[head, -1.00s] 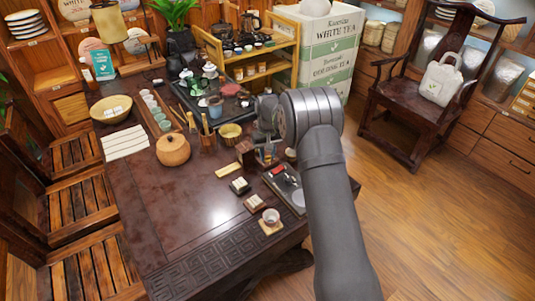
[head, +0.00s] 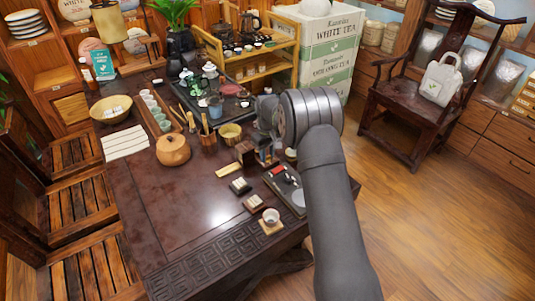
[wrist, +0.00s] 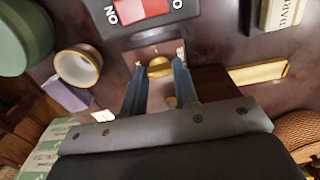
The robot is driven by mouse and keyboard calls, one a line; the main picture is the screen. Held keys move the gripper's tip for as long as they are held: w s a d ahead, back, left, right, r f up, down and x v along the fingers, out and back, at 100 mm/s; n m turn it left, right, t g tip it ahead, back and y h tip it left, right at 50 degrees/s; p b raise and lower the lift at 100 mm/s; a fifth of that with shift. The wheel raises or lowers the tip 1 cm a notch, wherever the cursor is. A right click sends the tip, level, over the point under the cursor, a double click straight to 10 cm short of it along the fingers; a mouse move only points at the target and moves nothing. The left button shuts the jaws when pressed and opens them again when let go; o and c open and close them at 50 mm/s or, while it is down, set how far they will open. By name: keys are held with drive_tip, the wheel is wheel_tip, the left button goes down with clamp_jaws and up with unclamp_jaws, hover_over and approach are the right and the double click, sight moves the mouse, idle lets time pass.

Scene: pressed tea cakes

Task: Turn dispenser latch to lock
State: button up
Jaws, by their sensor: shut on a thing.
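The wooden dispenser (wrist: 212,83) stands on the dark table, and part of it also shows in the head view (head: 245,152). A second round brass spot shows lower between the fingers. In the head view my gripper (head: 266,155) is small beside the dispenser, and my wrist partly hides the spot. The latch cannot be made out there.
A black base with a red switch (wrist: 155,8) lies just beyond the fingertips. A gold-rimmed cup (wrist: 78,66), a green vessel (wrist: 22,38) and a brass strip (wrist: 258,74) lie around. A round lidded pot (head: 173,150) stands left; the front left tabletop is clear.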

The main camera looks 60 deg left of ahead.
drive_tip(key=shift+a+r, duration=0.1)
drive_tip(key=o, duration=1)
wheel_tip(320, 180, up, 17)
drive_tip(key=shift+r, duration=0.2)
drive_tip(key=shift+f, duration=0.1)
wheel_tip(320, 180, down, 17)
drive_tip(key=shift+f, duration=0.2)
idle(0.4)
